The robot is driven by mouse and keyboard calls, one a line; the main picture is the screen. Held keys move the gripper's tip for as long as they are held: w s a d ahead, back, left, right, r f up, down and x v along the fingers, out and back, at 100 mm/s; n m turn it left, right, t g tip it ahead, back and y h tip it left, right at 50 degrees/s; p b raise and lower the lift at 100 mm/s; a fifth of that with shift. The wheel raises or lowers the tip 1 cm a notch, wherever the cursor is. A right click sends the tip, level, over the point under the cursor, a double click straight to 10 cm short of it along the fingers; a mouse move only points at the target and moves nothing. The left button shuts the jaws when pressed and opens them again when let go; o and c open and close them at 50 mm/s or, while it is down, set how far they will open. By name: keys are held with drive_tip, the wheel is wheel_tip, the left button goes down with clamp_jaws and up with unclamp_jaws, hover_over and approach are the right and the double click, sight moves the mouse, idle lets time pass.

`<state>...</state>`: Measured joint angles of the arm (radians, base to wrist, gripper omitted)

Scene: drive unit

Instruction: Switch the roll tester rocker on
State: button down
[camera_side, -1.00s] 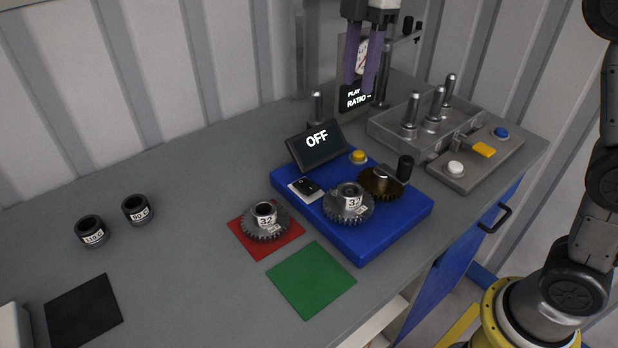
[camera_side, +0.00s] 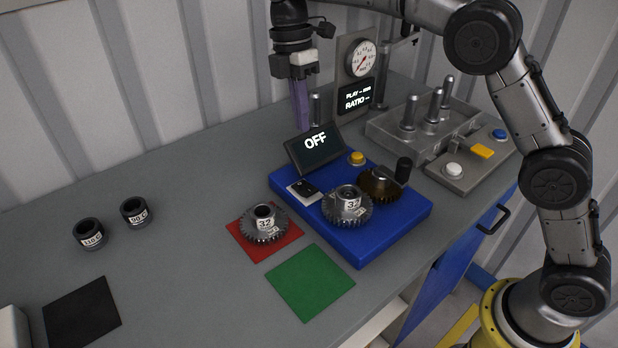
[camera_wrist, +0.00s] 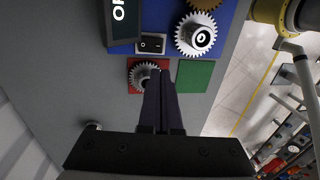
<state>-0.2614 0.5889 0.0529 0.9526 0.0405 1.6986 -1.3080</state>
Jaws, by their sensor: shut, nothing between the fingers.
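The roll tester is a blue base (camera_side: 385,229) with a dark display (camera_side: 320,152) that reads OFF. Its black rocker (camera_side: 305,187) sits on a white plate just below the display. The rocker also shows in the wrist view (camera_wrist: 151,44), clear of my fingers. A gear marked 32 (camera_side: 346,204) is mounted on the base next to a bronze gear (camera_side: 380,184) with a black crank knob. My gripper (camera_side: 302,126) is shut and empty, pointing down above and behind the display. In the wrist view its fingers (camera_wrist: 161,75) are together, overlapping the edge of the loose gear.
A second 32 gear (camera_side: 264,224) lies on a red mat, beside a bare green mat (camera_side: 310,283). Two black bushings (camera_side: 88,233) stand at left near a black mat (camera_side: 80,314). A gauge stand (camera_side: 360,62), a tray of pins (camera_side: 390,134) and a button panel (camera_side: 470,170) are behind and right.

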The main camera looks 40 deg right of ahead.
sight(310, 191)
drive_tip(key=f, duration=0.4)
drive_tip(key=s+f, duration=0.1)
drive_tip(key=f, duration=0.4)
drive_tip(key=s+f, duration=0.1)
drive_tip(key=f, duration=0.3)
drive_tip(key=shift+s+f, duration=0.15)
drive_tip(key=shift+f, duration=0.25)
drive_tip(key=shift+s+f+t, duration=0.2)
drive_tip(key=shift+f+t, duration=0.05)
drive_tip(key=shift+t, duration=0.15)
drive_tip(key=shift+w+f, duration=0.1)
